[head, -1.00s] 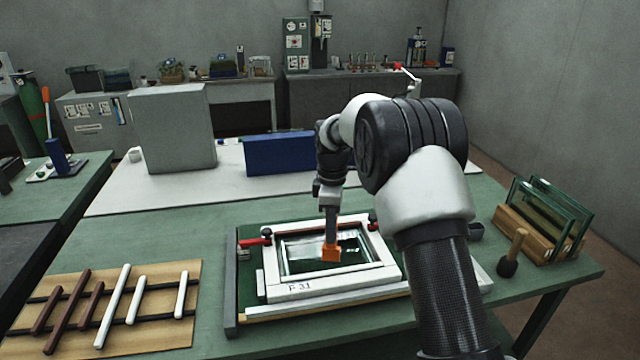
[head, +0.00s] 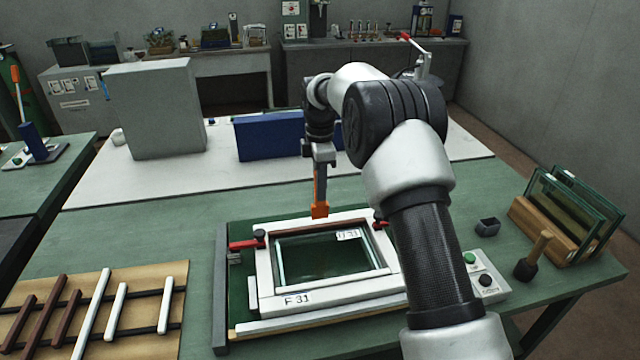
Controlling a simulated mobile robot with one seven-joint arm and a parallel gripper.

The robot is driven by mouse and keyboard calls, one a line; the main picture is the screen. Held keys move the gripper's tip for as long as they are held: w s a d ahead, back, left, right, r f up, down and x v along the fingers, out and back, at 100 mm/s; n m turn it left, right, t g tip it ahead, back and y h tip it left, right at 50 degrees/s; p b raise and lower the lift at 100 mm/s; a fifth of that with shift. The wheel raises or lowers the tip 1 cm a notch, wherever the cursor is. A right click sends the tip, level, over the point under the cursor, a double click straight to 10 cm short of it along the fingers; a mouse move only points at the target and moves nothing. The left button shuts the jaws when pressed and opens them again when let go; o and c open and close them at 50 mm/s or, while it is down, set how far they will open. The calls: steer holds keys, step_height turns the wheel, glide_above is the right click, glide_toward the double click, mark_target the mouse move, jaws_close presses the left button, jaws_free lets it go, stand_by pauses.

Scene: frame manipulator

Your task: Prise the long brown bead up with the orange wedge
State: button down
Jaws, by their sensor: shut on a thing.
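My gripper (head: 321,168) points down and is shut on the orange wedge (head: 320,210). The wedge is above or just beyond the far rail of the white frame (head: 262,270); I cannot tell whether it touches. The frame lies flat with a dark green glass pane (head: 330,258) inside it. A long brown bead (head: 45,318) lies on the rack board (head: 150,325) at the left, between shorter brown beads.
White beads (head: 95,312) lie on the same rack. Red clamps (head: 245,244) sit at the frame's sides. A control box (head: 485,275), mallet (head: 533,256) and glass rack (head: 560,215) stand at right. A blue block (head: 270,138) and grey box (head: 155,108) stand behind.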

mark_target(320, 203)
steer(key=shift+f+b, duration=1.95)
steer(key=shift+f, duration=1.35)
steer(key=shift+w+a+p, duration=0.15)
steer(key=shift+w+p, duration=0.75)
steer(key=shift+s, duration=0.2)
steer(key=shift+s+b, duration=0.3)
steer(key=shift+b, duration=0.1)
steer(key=shift+r, duration=0.15)
step_height(320, 203, up, 6)
steer(key=p, duration=0.4)
steer(key=shift+s+f, duration=0.1)
steer(key=shift+f, duration=0.15)
steer(key=shift+r, duration=1.1)
